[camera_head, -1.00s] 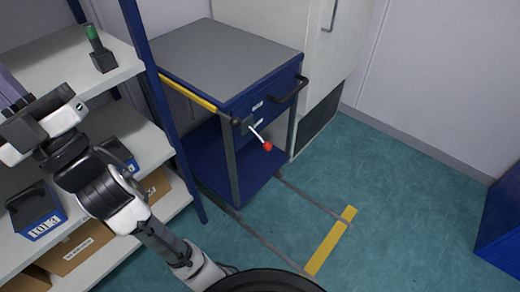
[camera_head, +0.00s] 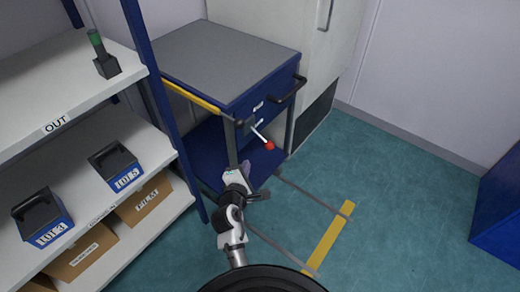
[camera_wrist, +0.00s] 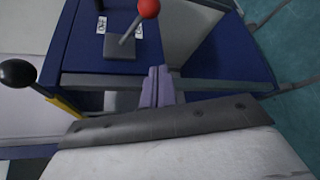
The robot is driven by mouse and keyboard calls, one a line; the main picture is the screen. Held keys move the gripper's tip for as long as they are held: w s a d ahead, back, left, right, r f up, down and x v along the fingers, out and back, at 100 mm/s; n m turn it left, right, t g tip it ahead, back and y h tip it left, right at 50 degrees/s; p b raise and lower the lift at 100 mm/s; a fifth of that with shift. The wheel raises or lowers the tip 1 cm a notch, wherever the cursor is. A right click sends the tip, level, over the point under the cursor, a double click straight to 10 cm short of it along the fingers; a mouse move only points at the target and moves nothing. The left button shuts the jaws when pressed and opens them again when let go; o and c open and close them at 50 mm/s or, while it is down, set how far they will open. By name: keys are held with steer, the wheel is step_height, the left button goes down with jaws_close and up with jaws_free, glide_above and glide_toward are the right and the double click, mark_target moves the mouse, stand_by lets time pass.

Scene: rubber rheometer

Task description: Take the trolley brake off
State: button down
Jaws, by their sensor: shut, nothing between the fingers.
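The trolley (camera_head: 222,55) has a grey top and blue drawers and stands against the cabinet. Its brake lever (camera_head: 260,136), a light rod with a red ball (camera_head: 269,146), points down and to the right from the trolley's front corner. In the wrist view the red ball (camera_wrist: 149,8) and the lever's grey base plate (camera_wrist: 124,46) show at the top. My gripper (camera_wrist: 158,88) is shut and empty, its purple fingers below the lever and apart from it. In the head view my gripper (camera_head: 245,170) is in front of the trolley's lower shelf.
A yellow bar with a black knob (camera_wrist: 17,73) runs along the trolley's left side. A white shelf rack (camera_head: 75,90) with blue bins (camera_head: 115,165) stands at the left. Floor tracks and a yellow strip (camera_head: 329,238) lie in front.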

mark_target(262, 138)
stand_by(0.3)
steer(key=w+d+p, duration=0.3)
steer(key=w+d, duration=0.1)
steer(key=w, duration=0.4)
steer(key=shift+d+f, duration=0.3)
steer(key=shift+d, duration=0.05)
